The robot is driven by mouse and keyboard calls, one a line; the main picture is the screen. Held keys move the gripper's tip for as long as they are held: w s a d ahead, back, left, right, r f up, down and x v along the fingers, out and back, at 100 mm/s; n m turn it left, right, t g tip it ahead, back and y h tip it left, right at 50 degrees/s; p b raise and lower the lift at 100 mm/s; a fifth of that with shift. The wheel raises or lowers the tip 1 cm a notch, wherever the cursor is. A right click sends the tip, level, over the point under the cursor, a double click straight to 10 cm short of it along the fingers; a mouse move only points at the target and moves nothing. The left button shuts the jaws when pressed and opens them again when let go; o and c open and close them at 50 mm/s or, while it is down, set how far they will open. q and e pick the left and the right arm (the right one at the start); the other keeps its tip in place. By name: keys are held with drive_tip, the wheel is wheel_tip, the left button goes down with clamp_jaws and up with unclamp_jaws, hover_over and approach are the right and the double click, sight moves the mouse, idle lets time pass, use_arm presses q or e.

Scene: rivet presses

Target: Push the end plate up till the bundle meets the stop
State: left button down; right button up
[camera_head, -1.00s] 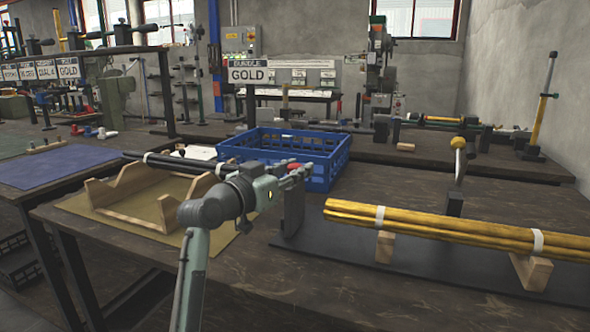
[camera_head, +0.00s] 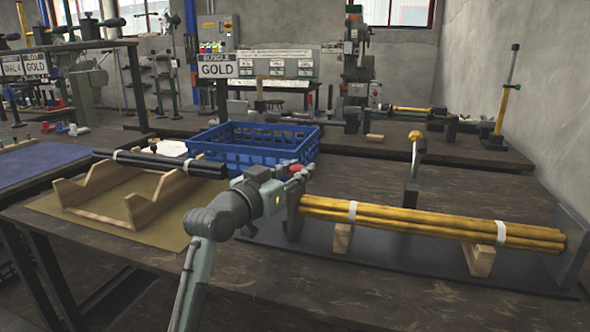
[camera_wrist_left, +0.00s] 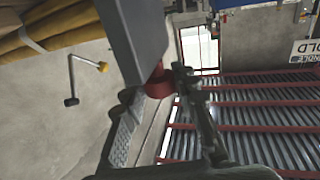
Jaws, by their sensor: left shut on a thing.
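The bundle (camera_head: 420,218) of gold rods, tied with two white bands, lies on two wooden blocks in the head view. The dark upright end plate (camera_head: 294,205) stands at its left end, with no clear gap visible. My left gripper (camera_head: 296,176) is shut on the plate's red knob, which shows in the wrist view (camera_wrist_left: 159,83). The plate (camera_wrist_left: 135,35) and part of the bundle (camera_wrist_left: 55,28) also show there. The dark upright stop (camera_head: 572,240) is at the bundle's right end; whether they touch I cannot tell. My right gripper is out of view.
The dark base strip (camera_head: 390,256) lies under the bundle. A post with a yellow knob (camera_head: 414,155) stands behind it. A blue crate (camera_head: 250,145) is behind my gripper. A wooden cradle (camera_head: 125,195) with dark rods stands at left. The table's front right is clear.

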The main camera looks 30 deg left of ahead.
use_arm(q)
drive_tip(key=c, duration=1.1)
unclamp_jaws()
drive_tip(key=shift+c, duration=0.2)
drive_tip(key=shift+s, duration=0.1)
drive_tip(key=s, duration=0.7)
drive_tip(key=shift+s+a, duration=0.15)
drive_tip(key=shift+s, duration=0.05)
